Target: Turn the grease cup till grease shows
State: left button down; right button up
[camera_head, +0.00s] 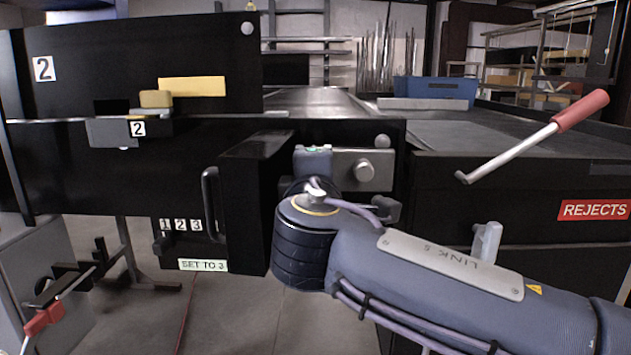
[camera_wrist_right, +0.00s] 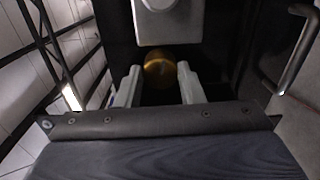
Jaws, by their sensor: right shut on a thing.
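The grease cup (camera_wrist_right: 159,66) is a rounded brass-coloured piece in the right wrist view, just below a pale grey block. My right gripper (camera_wrist_right: 159,78) has one pale finger on each side of it and is shut on it. No grease can be made out on the cup. In the head view my right arm comes in from the right, and its wrist hides the fingers and the cup. My left gripper is in neither view.
A grey block with a round knob (camera_head: 363,169) sits on the machine beyond my wrist. A black box with a handle (camera_head: 211,203) stands left of it. A red-handled lever (camera_head: 581,110) juts over the REJECTS bin (camera_head: 470,185) at right. A blue crate (camera_head: 436,90) is behind.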

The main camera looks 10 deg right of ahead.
jog(key=shift+f, duration=0.1)
dwell(0.3)
jog(key=o, duration=1)
jog(key=shift+s, duration=0.15)
jog(key=s, duration=0.2)
jog(key=s+a, duration=0.1)
jog(key=s, duration=0.4)
jog(key=shift+s+a, duration=0.25)
jog(key=shift+a, duration=0.05)
jog(key=shift+d, duration=0.1)
